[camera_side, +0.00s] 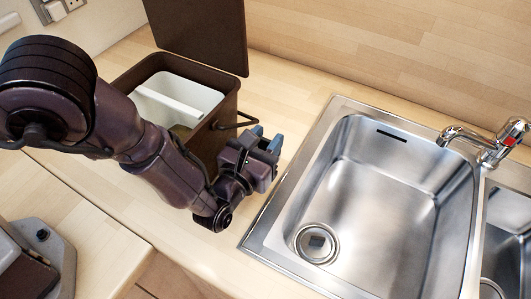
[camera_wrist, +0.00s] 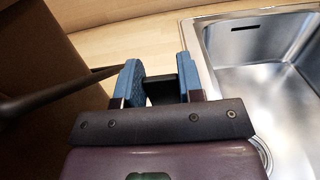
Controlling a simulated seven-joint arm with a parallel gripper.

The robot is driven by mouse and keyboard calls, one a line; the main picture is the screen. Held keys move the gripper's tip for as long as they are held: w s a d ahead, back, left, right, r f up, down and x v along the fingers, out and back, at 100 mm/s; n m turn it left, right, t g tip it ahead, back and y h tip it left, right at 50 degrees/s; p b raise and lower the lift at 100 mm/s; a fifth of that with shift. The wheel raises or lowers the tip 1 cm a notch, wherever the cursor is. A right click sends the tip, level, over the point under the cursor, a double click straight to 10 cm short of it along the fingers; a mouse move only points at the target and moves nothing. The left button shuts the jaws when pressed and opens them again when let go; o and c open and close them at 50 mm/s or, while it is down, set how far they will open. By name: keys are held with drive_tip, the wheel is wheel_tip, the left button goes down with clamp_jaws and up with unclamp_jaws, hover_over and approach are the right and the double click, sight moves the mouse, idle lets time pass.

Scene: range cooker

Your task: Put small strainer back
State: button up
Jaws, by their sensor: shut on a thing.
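My gripper (camera_side: 267,137) is between the brown bin and the sink, above the worktop. In the wrist view its two blue fingers (camera_wrist: 160,80) are shut on a small black piece (camera_wrist: 160,89). I cannot tell whether this piece is the small strainer or part of the bin's handle. The left sink bowl (camera_side: 378,190) has a round drain (camera_side: 316,243) with a dark square centre near its front left corner. Part of this drain also shows at the right of the wrist view. No other strainer can be made out.
The brown bin (camera_side: 222,152) has its lid (camera_side: 200,30) raised and a white liner (camera_side: 178,100) inside. Its dark handle (camera_side: 236,124) sticks out close to my gripper and crosses the wrist view's left side. A tap (camera_side: 485,142) and second bowl (camera_side: 508,240) are at the right.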

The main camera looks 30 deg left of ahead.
drive_tip(key=shift+f, duration=2.25)
drive_tip(key=shift+f, duration=0.15)
drive_tip(key=o, duration=0.9)
drive_tip(key=s, duration=1.2)
